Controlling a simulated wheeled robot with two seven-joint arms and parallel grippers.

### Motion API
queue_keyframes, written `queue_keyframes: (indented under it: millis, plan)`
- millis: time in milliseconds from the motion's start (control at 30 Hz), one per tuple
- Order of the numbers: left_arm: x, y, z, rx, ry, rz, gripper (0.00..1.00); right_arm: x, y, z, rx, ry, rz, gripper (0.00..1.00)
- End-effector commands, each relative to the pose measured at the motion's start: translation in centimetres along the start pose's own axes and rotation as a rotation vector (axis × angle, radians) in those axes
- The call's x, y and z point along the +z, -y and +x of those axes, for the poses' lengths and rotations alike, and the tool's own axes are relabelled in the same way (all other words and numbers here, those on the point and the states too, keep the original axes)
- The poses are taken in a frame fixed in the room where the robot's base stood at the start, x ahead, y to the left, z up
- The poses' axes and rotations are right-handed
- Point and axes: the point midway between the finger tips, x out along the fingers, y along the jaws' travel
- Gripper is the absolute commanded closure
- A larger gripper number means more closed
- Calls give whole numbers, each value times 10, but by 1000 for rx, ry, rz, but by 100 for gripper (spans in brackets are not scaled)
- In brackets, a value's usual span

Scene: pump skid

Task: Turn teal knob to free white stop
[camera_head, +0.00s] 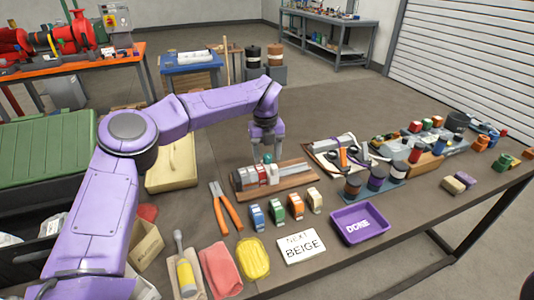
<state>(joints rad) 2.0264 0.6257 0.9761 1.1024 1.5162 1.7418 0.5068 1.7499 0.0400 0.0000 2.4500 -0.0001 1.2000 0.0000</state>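A small teal knob (267,157) stands at the back edge of a wooden board (296,186). The board carries a grey rail with a row of red, grey and white blocks (250,178). A white block, seemingly the white stop (273,174), sits at the right end of the row, in front of the knob. My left gripper (267,151) points down over the knob, its fingers apart on either side. I cannot tell whether they touch it. My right gripper is not in view.
Blue, green, orange and beige blocks (296,207) stand in front of the board. A sign (302,246) reads "NEXT BEIGE". A purple "DONE" tray (378,219) is to the right. Tools and jars crowd the right.

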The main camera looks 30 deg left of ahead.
Motion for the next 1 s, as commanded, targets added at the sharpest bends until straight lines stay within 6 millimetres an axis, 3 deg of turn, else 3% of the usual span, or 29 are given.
queue_keyframes:
  millis: [167, 500, 600, 1000]
  plan:
    - [0, 1, -6, -1, 1, 2, 43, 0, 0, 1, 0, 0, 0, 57]
    - [1, 0, -82, -2, 3, -2, 43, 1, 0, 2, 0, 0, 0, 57]
    - [1, 0, -97, -1, 1, -1, 43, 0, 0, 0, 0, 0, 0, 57]
    - [0, 0, -105, 0, 0, 0, 43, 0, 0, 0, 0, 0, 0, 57]
